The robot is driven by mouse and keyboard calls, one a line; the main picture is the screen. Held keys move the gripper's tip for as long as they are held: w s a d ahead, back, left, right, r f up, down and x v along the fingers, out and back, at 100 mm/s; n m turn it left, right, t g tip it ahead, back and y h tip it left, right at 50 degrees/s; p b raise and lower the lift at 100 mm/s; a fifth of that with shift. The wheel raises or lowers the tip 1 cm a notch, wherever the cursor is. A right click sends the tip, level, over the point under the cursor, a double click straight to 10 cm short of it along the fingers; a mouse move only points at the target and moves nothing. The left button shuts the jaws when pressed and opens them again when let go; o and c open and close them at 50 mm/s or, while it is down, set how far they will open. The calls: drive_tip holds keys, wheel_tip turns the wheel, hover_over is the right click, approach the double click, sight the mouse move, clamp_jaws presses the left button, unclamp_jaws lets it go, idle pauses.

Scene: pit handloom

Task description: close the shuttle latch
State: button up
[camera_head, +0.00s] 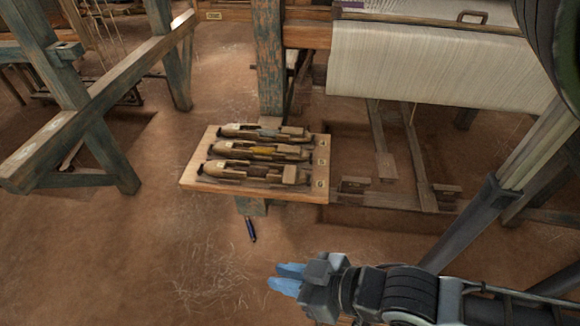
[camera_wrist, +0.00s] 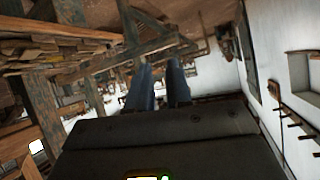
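Three wooden boat-shaped shuttles lie side by side on a wooden board in the head view: a far one (camera_head: 262,132), a middle one (camera_head: 258,151) and a near one (camera_head: 252,174). Their inserts look bluish, yellow and brown. Each has a pale block at its right end. The latch is too small to tell, and so is whether any is open. My gripper (camera_head: 274,276) is below and right of the board, apart from it, with blue fingers pointing left. In the wrist view the fingers (camera_wrist: 160,82) stand apart with nothing between them.
The board (camera_head: 191,177) has small pale tags along its right edge. A loom post (camera_head: 270,60) rises behind it, and pale cloth (camera_head: 430,65) hangs at the upper right. A wooden frame (camera_head: 95,100) stands left. A dark blue pen-like object (camera_head: 250,230) lies below the board.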

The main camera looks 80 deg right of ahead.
drive_tip(key=w+d+f+m+g+h, duration=0.1)
drive_tip(key=w+d+f+m+g, duration=0.3)
drive_tip(key=w+d+f, duration=0.5)
wheel_tip(320, 180, up, 4)
drive_tip(key=m+g+y, duration=0.3)
drive_tip(key=m+g, duration=0.5)
drive_tip(key=m, duration=0.1)
hover_over(290, 170)
drive_tip(key=shift+f, duration=0.3)
wheel_tip(290, 170, down, 8)
drive_tip(key=shift+r+p, duration=0.25)
drive_tip(key=shift+p, duration=0.05)
drive_tip(key=shift+c, duration=0.2)
clamp_jaws()
